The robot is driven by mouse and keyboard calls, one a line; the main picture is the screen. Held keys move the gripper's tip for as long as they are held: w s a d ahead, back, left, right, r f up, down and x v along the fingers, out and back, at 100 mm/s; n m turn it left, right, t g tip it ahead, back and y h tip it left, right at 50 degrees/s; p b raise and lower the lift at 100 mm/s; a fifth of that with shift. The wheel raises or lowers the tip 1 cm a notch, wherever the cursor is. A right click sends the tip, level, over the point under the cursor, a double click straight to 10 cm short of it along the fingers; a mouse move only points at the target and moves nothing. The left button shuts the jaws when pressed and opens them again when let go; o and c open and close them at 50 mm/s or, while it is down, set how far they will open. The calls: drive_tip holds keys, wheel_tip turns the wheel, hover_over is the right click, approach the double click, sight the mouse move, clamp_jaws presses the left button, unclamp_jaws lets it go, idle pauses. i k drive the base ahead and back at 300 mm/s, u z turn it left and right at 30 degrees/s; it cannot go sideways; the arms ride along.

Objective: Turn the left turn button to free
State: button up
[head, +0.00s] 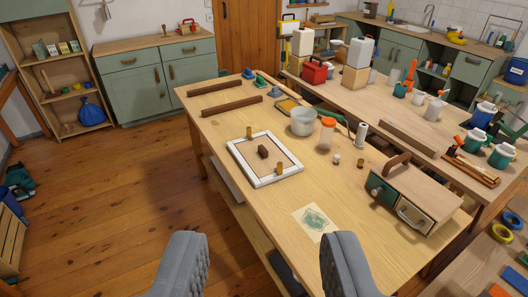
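A white rectangular frame (277,178) lies on the wooden workbench, with a light wooden panel (279,158) inside it. A dark brown block like a handle (263,152) sits at the panel's middle. Two small brass-coloured pieces that look like turn buttons stand at the frame: the left one (249,133) at its far left side, the other (278,168) at its near right side. Their exact turn is too small to tell. My gripper (264,238) is open and empty, its two grey fingers wide apart in the near foreground, apart from the frame.
A small drawer box (414,196) and a printed sheet (314,222) lie nearer right. Bench (262,206) is bare in front of the frame.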

sight(249, 130)
drive_tip(key=z, duration=0.05)
drive_tip(key=k, duration=0.55)
drive_tip(key=u, duration=0.6)
drive_tip(key=i, duration=1.15)
drive_tip(key=u, duration=0.6)
drive_tip(key=i, duration=1.25)
drive_tip(key=z, duration=0.85)
drive_tip(key=i, duration=1)
drive_tip(key=z, duration=0.85)
drive_tip(key=i, duration=0.25)
drive_tip(key=z, duration=0.2)
drive_tip(key=k, duration=0.6)
drive_tip(key=u, duration=0.05)
